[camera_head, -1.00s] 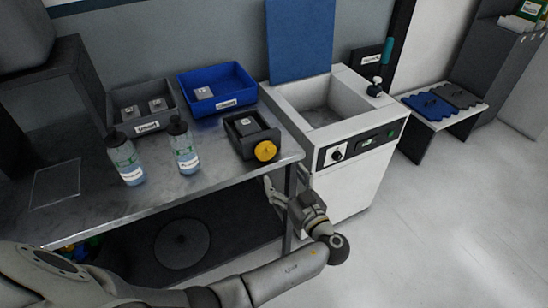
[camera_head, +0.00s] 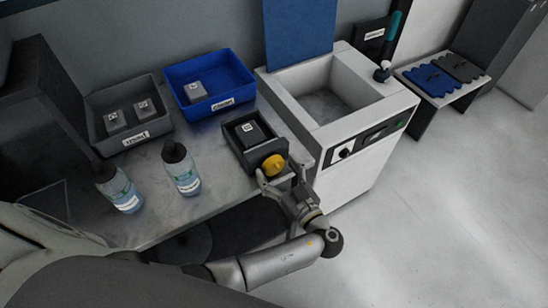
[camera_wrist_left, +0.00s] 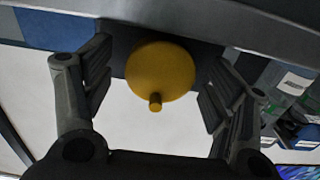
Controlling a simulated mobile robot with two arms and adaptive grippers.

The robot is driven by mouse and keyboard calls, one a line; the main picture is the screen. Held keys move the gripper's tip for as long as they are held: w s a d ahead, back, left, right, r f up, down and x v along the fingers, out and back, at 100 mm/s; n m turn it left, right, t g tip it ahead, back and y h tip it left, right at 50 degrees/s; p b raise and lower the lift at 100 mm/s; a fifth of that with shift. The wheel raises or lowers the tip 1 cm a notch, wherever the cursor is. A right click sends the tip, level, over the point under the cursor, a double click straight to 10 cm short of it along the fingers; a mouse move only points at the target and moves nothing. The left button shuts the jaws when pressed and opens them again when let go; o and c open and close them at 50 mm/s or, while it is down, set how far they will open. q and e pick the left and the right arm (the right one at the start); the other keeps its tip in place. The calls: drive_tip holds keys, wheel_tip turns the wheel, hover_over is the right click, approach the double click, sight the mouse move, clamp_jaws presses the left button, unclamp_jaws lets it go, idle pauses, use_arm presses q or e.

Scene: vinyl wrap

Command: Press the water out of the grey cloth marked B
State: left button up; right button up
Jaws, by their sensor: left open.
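A grey folded cloth (camera_head: 249,131) lies inside a small dark press box (camera_head: 231,149) at the table's front right corner in the head view. It bears a small white label whose letter is too small to read. A yellow round knob (camera_head: 274,165) sits on the front of the box. My left gripper (camera_head: 279,178) is open at the knob. In the left wrist view the knob (camera_wrist_left: 160,72) with its short peg lies between the two spread fingers of my left gripper (camera_wrist_left: 157,78), with gaps on both sides. My right gripper is not in view.
A grey bin (camera_head: 105,151) with two labelled grey cloths and a blue bin (camera_head: 215,105) with one cloth stand behind. Two spray bottles (camera_head: 182,172) (camera_head: 122,191) stand at the left. A white sink unit (camera_head: 356,178) is right of the table; open floor lies beyond it.

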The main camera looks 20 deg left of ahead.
use_arm(q)
drive_tip(key=shift+s, duration=0.1)
drive_tip(key=c, duration=1)
drive_tip(key=shift+m+b, duration=0.3)
drive_tip(key=shift+m, duration=0.1)
drive_tip(key=shift+c, duration=0.2)
drive_tip(key=shift+m+b, duration=0.3)
drive_tip(key=shift+m, duration=0.7)
drive_tip(key=o, duration=1)
drive_tip(key=shift+o, duration=0.2)
drive_tip(key=v, duration=0.7)
drive_tip(key=shift+s+d, duration=0.15)
drive_tip(key=shift+d, duration=0.1)
